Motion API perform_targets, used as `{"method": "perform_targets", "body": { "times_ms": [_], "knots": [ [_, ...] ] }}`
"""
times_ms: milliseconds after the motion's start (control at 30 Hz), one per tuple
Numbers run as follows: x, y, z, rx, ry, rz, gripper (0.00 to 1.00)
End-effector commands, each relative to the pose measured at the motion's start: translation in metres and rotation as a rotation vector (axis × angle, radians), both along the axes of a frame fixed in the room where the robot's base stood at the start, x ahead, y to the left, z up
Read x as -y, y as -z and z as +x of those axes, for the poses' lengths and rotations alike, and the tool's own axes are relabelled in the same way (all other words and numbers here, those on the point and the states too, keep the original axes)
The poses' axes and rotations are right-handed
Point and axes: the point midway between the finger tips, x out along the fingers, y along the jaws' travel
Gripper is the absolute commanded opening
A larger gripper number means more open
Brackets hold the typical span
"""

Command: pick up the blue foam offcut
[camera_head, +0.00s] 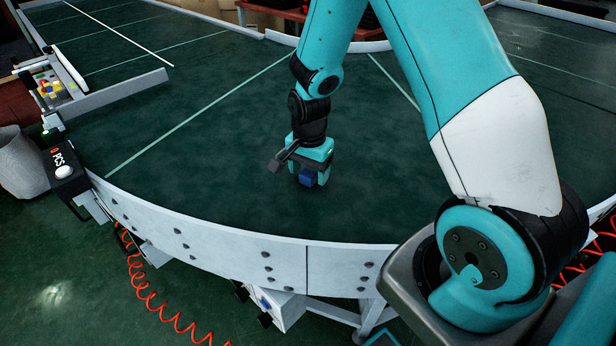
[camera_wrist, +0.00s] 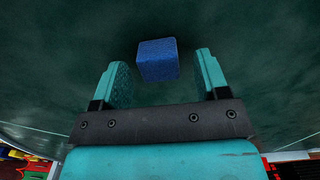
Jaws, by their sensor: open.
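The blue foam offcut (camera_wrist: 158,60) is a small block on the dark green conveyor belt. In the wrist view it lies between the lines of the two fingers, just past their tips, with belt showing on both sides. My gripper (camera_wrist: 160,70) is open and empty, with teal fingers spread wider than the block. In the head view the offcut (camera_head: 306,177) shows low between the fingers of my gripper (camera_head: 311,178), which points down over the belt. I cannot tell from there how far the fingertips are above the belt.
The curved green belt (camera_head: 220,140) is bare around the offcut. A raised pale rail (camera_head: 215,238) borders its near edge. A control box with a white button (camera_head: 64,172) sits at the left edge. A pale guide bar (camera_head: 120,95) lies at the upper left.

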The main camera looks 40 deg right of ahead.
Motion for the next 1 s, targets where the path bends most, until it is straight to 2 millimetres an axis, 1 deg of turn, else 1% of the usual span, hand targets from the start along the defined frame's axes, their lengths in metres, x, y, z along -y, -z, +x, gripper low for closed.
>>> {"method": "perform_targets", "body": {
  "times_ms": [33, 100, 333, 367, 400, 467, 500, 567, 867, 1000],
  "knots": [
    [0.0000, 0.0058, -0.0002, 0.000, 0.000, 0.000, 0.68],
    [-0.0001, 0.0100, -0.0003, 0.000, 0.000, 0.000, 0.68],
    [0.0000, 0.0107, 0.0001, 0.001, 0.000, 0.000, 0.68],
    [0.0000, 0.0107, 0.0001, 0.001, 0.000, 0.000, 0.61],
    [0.0000, 0.0107, 0.0001, 0.001, 0.000, 0.000, 0.52],
    [0.0000, 0.0106, 0.0001, 0.001, 0.000, 0.000, 0.38],
    [0.0000, 0.0106, 0.0001, 0.001, 0.000, 0.000, 0.29],
    [0.0000, 0.0105, 0.0001, 0.001, 0.000, 0.000, 0.16],
    [-0.0001, 0.0095, 0.0002, 0.002, 0.000, 0.000, 0.15],
    [0.0000, 0.0019, 0.0009, 0.004, 0.000, 0.000, 0.15]
  ]
}}
